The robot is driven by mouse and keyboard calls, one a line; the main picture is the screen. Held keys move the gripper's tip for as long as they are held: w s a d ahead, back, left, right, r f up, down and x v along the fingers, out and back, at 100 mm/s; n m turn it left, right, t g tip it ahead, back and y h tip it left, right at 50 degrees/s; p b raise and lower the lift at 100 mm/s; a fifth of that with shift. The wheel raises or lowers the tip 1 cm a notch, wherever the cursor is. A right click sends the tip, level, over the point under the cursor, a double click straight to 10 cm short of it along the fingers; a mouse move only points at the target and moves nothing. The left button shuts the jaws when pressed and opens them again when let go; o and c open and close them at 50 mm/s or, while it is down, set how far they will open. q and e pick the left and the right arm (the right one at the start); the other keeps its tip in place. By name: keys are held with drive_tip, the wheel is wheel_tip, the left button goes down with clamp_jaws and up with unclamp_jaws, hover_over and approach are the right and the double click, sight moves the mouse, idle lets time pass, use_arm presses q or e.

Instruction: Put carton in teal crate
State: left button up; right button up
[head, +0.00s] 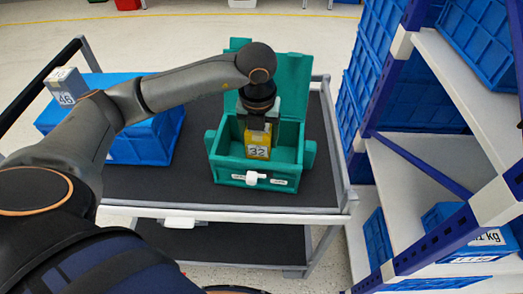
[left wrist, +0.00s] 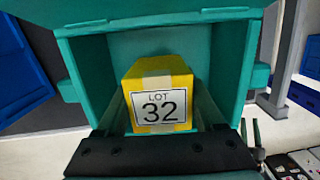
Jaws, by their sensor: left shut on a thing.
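A yellow carton (head: 257,143) with a white label reading 32 is in the opening of the teal crate (head: 226,168), whose lid (head: 292,85) stands open at the back. In the left wrist view the carton (left wrist: 160,85) shows its label "LOT 32" between teal walls (left wrist: 231,62). My left gripper (head: 258,128) points down into the crate and is shut on the carton. In the left wrist view the fingers (left wrist: 163,112) are on both sides of it. Whether the carton touches the crate floor cannot be told. My right gripper is not in view.
The crate stands on a dark-topped cart (head: 190,188). A blue crate (head: 150,140) is to its left, with a grey box (head: 65,85) marked 46 near it. A shelf rack (head: 430,95) with blue bins stands close on the right.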

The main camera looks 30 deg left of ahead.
sight(260, 151)
use_arm(q)
drive_tip(key=shift+w+f, duration=0.1)
drive_tip(key=shift+f, duration=2.5)
drive_tip(key=o, duration=1.5)
drive_tip(key=r, duration=0.4)
drive_tip(key=s+r, duration=0.1)
drive_tip(key=r, duration=0.7)
drive_tip(key=shift+s+d+r, duration=0.15)
drive_tip(key=shift+s+d, duration=0.05)
drive_tip(key=shift+d, duration=0.1)
